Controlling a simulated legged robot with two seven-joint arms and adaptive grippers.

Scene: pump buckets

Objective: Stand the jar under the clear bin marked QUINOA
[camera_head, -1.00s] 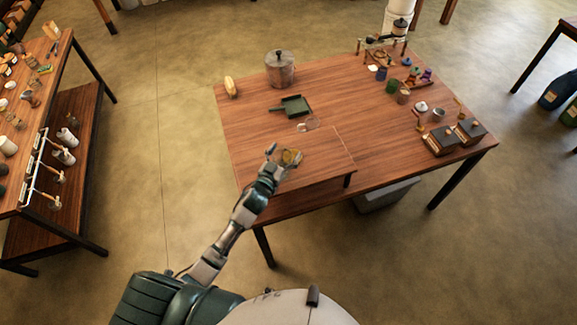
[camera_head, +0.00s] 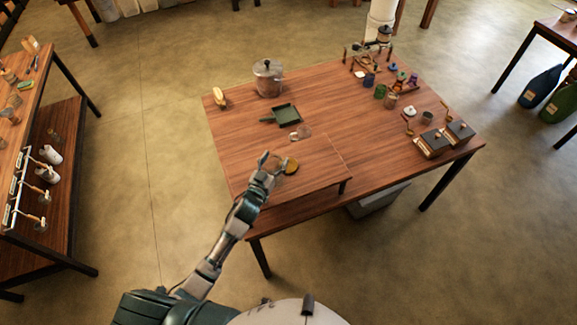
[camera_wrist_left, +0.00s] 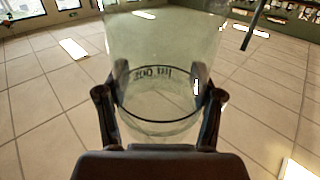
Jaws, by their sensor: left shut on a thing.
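My left gripper (camera_head: 268,167) is above the near left part of the central table (camera_head: 240,150). In the left wrist view its two fingers (camera_wrist_left: 158,110) are shut on a clear glass jar (camera_wrist_left: 160,45), one finger on each side. Dark lettering shows through the glass, reversed and hard to read. The jar looks empty; the floor shows through it. In the head view the jar is too small and faint to make out clearly. I cannot identify a clear bin marked QUINOA. My right gripper is not in view.
A left rack holds white spouted items (camera_head: 48,174). Open floor lies between them.

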